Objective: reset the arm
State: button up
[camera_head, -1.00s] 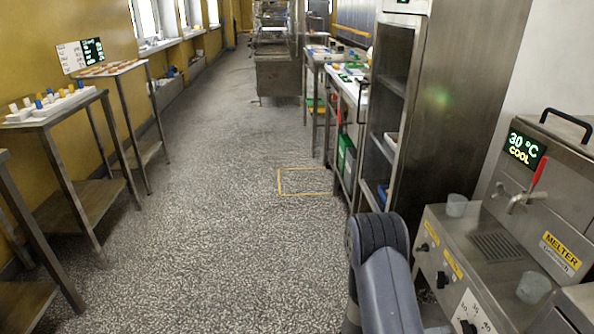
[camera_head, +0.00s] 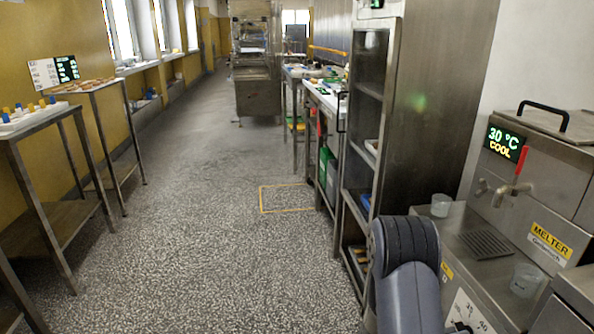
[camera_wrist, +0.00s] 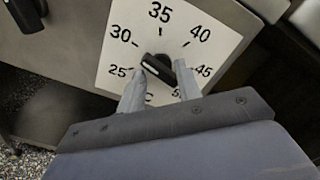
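My arm (camera_head: 408,265) shows at the bottom of the head view, bent beside the melter (camera_head: 540,180); my gripper is hidden there. In the wrist view my gripper (camera_wrist: 160,68) has its two fingers apart, one on each side of a black knob (camera_wrist: 160,68). The left fingertip looks close to the knob, and a gap shows at the right one. Whether either touches it I cannot tell.
The melter's display (camera_head: 504,142) reads 30 °C COOL. A tall steel cabinet (camera_head: 440,100) stands just beyond. Tables (camera_head: 40,122) line the left wall. The floor between (camera_head: 200,220) is clear.

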jog(key=shift+m+b, duration=1.15)
jog(key=shift+m, duration=0.05)
